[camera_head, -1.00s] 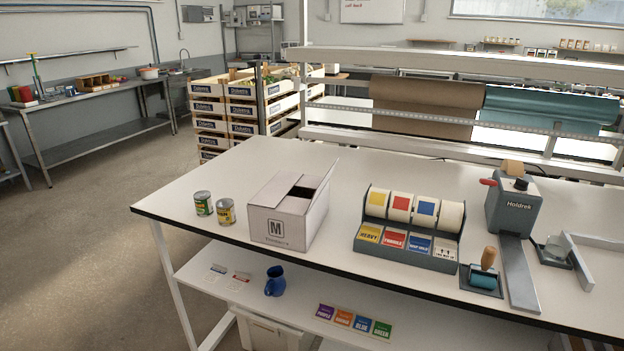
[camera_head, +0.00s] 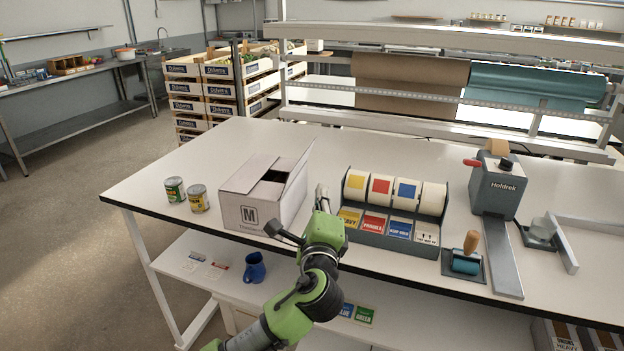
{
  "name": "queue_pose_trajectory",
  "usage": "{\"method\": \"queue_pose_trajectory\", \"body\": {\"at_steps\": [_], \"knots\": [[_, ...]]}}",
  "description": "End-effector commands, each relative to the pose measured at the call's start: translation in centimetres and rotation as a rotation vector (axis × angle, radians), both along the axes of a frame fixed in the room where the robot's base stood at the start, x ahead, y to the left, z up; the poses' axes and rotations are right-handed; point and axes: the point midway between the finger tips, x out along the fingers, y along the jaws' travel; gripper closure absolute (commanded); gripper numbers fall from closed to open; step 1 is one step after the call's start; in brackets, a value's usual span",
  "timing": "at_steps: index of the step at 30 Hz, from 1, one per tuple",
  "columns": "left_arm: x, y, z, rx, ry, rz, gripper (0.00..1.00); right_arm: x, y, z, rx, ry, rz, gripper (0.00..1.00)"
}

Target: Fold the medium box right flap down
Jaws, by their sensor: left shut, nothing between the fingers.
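The medium box (camera_head: 243,212) is a white carton marked M, standing on the table left of the label dispenser. Its right flap (camera_head: 299,168) stands up along the right side, tilted outward. Other top flaps lie roughly flat, with a dark gap into the box beside the right flap. My right gripper is not in view.
Two cans (camera_head: 198,199) stand left of the box. The label dispenser (camera_head: 394,210) stands close on the right of my gripper. A tape machine (camera_head: 497,188) and roller (camera_head: 467,255) are farther right. The table behind the box is clear.

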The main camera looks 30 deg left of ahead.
Motion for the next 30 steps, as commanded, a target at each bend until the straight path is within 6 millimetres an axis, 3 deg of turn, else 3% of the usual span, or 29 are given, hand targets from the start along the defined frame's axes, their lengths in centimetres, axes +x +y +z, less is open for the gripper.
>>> {"method": "queue_pose_trajectory", "body": {"at_steps": [15,21,30], "knots": [[8.2,5.0,1.1,-0.004,0.000,0.002,1.00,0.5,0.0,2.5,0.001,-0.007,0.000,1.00],[7.1,7.5,2.0,-0.005,0.002,0.000,1.00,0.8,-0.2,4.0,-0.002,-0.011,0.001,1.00],[6.8,8.3,2.1,-0.008,0.002,-0.002,1.00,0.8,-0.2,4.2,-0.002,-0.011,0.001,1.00]]}}
